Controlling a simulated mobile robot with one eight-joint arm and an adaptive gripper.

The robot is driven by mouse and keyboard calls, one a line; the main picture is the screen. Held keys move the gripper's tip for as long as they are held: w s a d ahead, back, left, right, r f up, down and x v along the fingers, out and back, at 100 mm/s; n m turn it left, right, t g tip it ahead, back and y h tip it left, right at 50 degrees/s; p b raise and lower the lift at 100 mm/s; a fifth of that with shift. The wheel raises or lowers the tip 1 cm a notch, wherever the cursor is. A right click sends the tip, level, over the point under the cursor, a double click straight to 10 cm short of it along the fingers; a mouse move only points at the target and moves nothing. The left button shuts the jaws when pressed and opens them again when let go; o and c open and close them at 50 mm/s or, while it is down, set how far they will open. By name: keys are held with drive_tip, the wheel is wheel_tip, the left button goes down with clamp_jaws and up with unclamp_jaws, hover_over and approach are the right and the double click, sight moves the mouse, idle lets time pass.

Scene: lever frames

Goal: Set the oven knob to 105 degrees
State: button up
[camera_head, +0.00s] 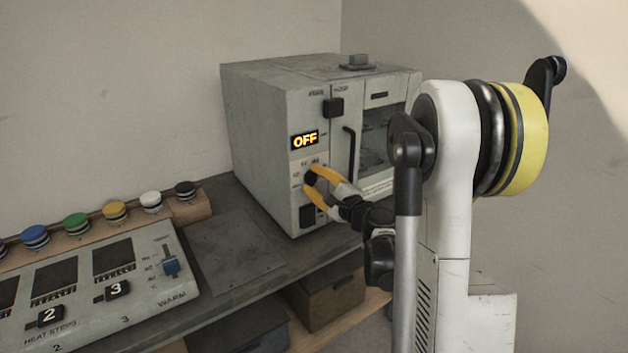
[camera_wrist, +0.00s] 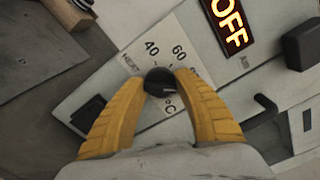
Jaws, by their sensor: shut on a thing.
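The oven (camera_head: 262,110) is a grey box on the bench, with a lit display (camera_head: 305,139) reading OFF in orange. Its round black knob (camera_wrist: 158,82) is on the front panel below the display, with printed marks 40 and 60 and a °C sign around it in the wrist view. My gripper (camera_wrist: 160,84), with yellow fingers, is shut on the knob, one finger on each side. In the head view my gripper (camera_head: 309,176) reaches the panel from the right. The knob's pointer and the rest of the scale are hidden or too small to read.
A dark door handle (camera_head: 349,155) stands right of the panel. A heat-step panel (camera_head: 140,262) and coloured-top jars (camera_head: 114,211) are at left.

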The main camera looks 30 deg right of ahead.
drive_tip(key=m, duration=0.5)
drive_tip(key=shift+m, duration=0.3)
idle(0.4)
drive_tip(key=o, duration=1.2)
drive_tip(key=s, duration=1.2)
drive_tip(key=shift+d, duration=0.15)
